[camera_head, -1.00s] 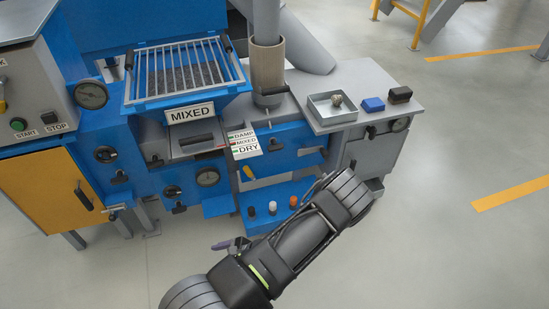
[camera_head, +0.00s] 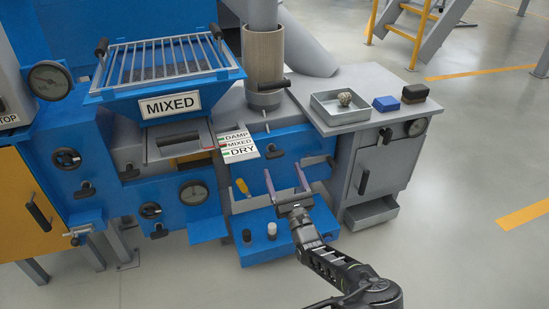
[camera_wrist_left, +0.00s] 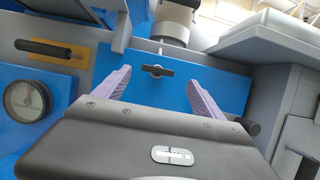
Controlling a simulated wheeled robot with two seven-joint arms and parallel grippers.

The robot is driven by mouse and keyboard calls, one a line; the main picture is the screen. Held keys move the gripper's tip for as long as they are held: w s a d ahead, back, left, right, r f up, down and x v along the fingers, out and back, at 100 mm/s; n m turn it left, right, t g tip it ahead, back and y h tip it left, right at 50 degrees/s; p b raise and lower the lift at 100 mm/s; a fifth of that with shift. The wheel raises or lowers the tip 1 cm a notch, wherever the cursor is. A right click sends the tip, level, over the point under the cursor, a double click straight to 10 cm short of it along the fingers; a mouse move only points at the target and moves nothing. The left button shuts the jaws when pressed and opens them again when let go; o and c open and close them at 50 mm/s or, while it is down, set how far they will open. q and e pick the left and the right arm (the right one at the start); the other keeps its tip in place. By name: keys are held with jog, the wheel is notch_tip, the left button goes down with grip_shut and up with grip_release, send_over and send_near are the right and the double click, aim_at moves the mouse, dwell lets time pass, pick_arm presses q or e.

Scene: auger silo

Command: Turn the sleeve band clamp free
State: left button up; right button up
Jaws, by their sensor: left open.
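The beige sleeve (camera_head: 264,55) stands upright around the pipe right of the MIXED hopper. A grey band with a dark handle (camera_head: 273,86) sits at its lower end; whether this clamp is tight I cannot tell. In the left wrist view a grey cylindrical fitting (camera_wrist_left: 172,24) shows at the top, cut by the edge. My left gripper (camera_head: 285,178) is open and empty, well below the sleeve, in front of the blue panel. In the left wrist view its purple fingers (camera_wrist_left: 158,78) are spread, with a black wing knob (camera_wrist_left: 157,70) on the panel beyond them. My right gripper is out of view.
The grey side table (camera_head: 340,120) holds a metal tray (camera_head: 339,107) and blue and black blocks. The DAMP/MIXED/DRY sign (camera_head: 238,147) juts out left of my gripper. A blue shelf (camera_head: 262,245) with small pegs lies below. Open floor is at right.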

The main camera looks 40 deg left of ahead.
aim_at(275, 153)
pick_arm(q)
jog(key=shift+a, duration=0.1)
jog(key=b+x, duration=0.3)
jog(key=x, duration=0.4)
jog(key=shift+f, duration=0.2)
jog(key=shift+w+a+r, duration=0.1)
jog(key=shift+a+r, duration=0.1)
jog(key=shift+a, duration=0.1)
jog(key=shift+c, duration=0.4)
jog(key=c, duration=1.3)
